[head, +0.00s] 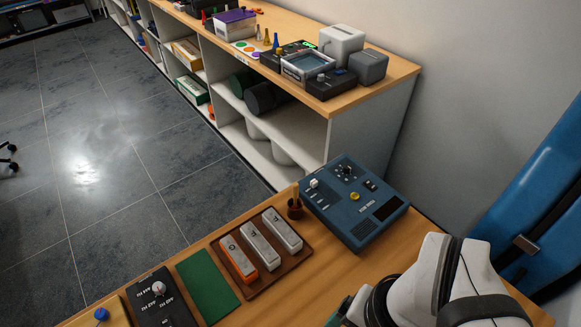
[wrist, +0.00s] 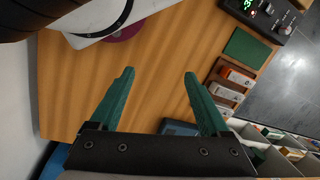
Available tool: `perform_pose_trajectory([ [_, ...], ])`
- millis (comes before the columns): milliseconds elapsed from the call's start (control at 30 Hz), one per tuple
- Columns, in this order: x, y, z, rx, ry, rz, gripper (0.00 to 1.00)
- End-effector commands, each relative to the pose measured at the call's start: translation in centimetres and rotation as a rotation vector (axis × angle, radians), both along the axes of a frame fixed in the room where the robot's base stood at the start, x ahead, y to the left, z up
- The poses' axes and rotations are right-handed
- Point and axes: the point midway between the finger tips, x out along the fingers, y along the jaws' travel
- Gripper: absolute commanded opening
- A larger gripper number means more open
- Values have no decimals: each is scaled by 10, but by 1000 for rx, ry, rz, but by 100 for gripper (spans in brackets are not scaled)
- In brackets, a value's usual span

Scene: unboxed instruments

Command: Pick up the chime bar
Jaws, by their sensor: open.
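Three chime bars lie side by side on a brown tray (head: 298,262) on the wooden table. One has an orange body with a silver top (head: 238,257), and it also shows in the wrist view (wrist: 238,77). The middle bar (head: 259,246) and the far bar (head: 282,230) look silver-white. My gripper (wrist: 158,74) has two green fingers spread wide with nothing between them. It is above bare tabletop, with the bars to its right in the wrist view. In the head view it is mostly hidden at the bottom edge.
A blue control box (head: 338,218) stands behind the tray, by a small brown cup (head: 294,209) holding a stick. A green mat (head: 207,286) and a black device (head: 155,300) lie left of it. A wooden shelf (head: 385,75) stands beyond the table.

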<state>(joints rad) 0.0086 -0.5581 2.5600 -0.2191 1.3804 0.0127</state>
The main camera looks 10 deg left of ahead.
Motion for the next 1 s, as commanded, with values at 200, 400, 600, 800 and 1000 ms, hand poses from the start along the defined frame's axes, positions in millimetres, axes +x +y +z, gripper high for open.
perform_pose_trajectory([
  [200, -2, 28, -9, 148, 124, -55, 80],
  [400, 71, 119, -19, 846, 461, -564, 80],
  [600, 185, 78, -93, 1189, 407, -1293, 80],
  [800, 207, 42, -147, 1193, 317, -1583, 80],
  [1000, 240, 77, -167, 1191, 315, -1584, 80],
])
